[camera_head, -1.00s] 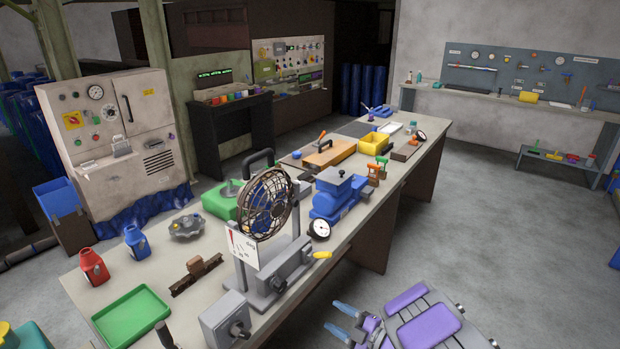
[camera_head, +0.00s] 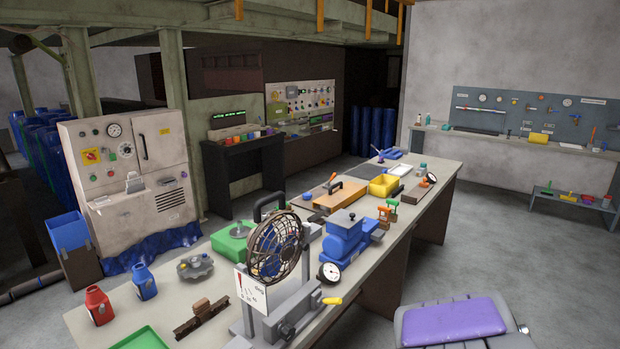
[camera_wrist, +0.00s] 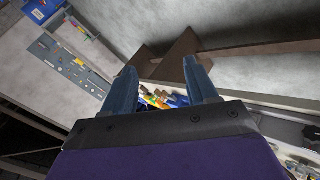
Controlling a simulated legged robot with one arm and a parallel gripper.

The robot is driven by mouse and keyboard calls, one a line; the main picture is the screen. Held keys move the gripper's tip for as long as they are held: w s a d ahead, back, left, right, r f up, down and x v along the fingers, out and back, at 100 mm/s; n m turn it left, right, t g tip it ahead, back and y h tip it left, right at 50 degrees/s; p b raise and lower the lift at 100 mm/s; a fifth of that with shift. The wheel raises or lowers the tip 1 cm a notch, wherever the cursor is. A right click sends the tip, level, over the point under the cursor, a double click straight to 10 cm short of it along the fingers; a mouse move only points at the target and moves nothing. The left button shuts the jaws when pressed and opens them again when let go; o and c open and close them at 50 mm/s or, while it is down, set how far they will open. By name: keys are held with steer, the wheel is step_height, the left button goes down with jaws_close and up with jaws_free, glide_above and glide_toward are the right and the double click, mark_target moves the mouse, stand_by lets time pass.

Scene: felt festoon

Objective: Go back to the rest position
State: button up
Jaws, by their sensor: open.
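My gripper (camera_wrist: 160,92) shows in the wrist view with its two blue-grey fingers apart and nothing between them. Beyond the fingers are a brown table leg, grey floor and small coloured items, too small to name. In the head view the fingers are out of frame; only my grey and purple arm part shows at the bottom right, beside the long workbench (camera_head: 405,225) and apart from it.
A fan (camera_head: 275,248) on a grey stand, a blue machine (camera_head: 345,240), a dial gauge (camera_head: 329,272) and a yellow bin (camera_head: 383,185) stand on the bench. A grey cabinet (camera_head: 130,185) is at the left. The floor right of the bench (camera_head: 500,245) is clear.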

steer(key=s+a+m+g+y, duration=0.1)
steer(key=s+a+g+y, duration=0.1)
steer(key=s+a, duration=0.4)
steer(key=s+a+r+m+g+y, duration=0.1)
steer(key=s+a+g, duration=0.3)
steer(key=s, duration=1.1)
steer(key=s+a+r+m+g+y, duration=0.1)
steer(key=s+a+m+g+y, duration=0.1)
steer(key=s+a, duration=0.7)
steer(key=shift+s+m+g+y, duration=0.3)
steer(key=shift+s+m+g, duration=0.1)
steer(key=shift+s, duration=0.8)
